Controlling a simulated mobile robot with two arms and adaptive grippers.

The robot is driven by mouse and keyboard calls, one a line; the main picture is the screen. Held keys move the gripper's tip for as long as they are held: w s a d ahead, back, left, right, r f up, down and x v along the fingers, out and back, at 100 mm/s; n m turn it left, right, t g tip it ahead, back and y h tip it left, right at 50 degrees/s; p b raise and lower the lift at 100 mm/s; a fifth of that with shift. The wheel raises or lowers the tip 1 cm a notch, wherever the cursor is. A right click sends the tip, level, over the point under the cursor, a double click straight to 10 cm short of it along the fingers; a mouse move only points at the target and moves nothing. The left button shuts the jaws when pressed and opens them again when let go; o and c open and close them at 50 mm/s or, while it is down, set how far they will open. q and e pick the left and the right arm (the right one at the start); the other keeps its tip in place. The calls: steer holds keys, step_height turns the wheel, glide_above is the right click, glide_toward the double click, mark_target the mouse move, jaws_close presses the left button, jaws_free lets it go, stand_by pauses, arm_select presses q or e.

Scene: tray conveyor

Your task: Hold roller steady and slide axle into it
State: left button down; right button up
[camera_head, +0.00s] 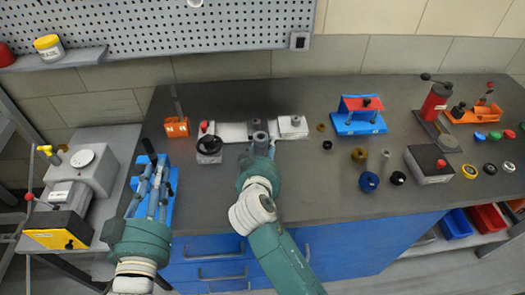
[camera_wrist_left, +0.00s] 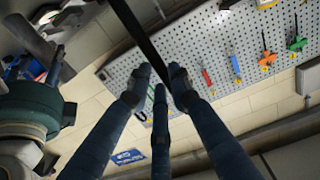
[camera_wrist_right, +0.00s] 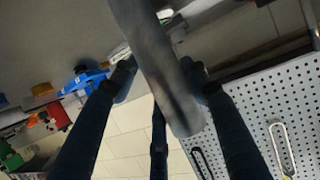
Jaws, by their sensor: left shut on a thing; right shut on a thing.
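My left gripper (camera_head: 155,182) is above a blue holder (camera_head: 172,190) at the left of the bench. It is shut on a thin dark rod, likely the axle (camera_head: 149,148); the axle (camera_wrist_left: 138,32) shows as a black bar between the fingers in the left wrist view. My right gripper (camera_head: 257,148) is near the bench middle, shut on a thick grey cylinder, likely the roller. The roller (camera_wrist_right: 155,65) runs between the fingers in the right wrist view. In the head view it is small and partly hidden. Axle and roller are well apart.
Behind the right gripper is a pale fixture (camera_head: 232,131) with a black handwheel (camera_head: 209,145). An orange block (camera_head: 176,127) stands at its left. A blue stand (camera_head: 358,122), a black-and-grey box (camera_head: 428,164) and several small rings lie to the right. The front middle of the bench is clear.

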steer(key=shift+s+a, duration=0.25)
steer(key=shift+a, duration=0.25)
step_height(320, 180, up, 2)
steer(key=shift+r, duration=0.1)
steer(key=shift+w+d+f, duration=0.1)
steer(key=shift+f, duration=1)
steer(key=shift+f, duration=0.15)
steer(key=shift+f+b, duration=0.35)
steer(key=o, duration=1.4)
steer(key=c, duration=1.4)
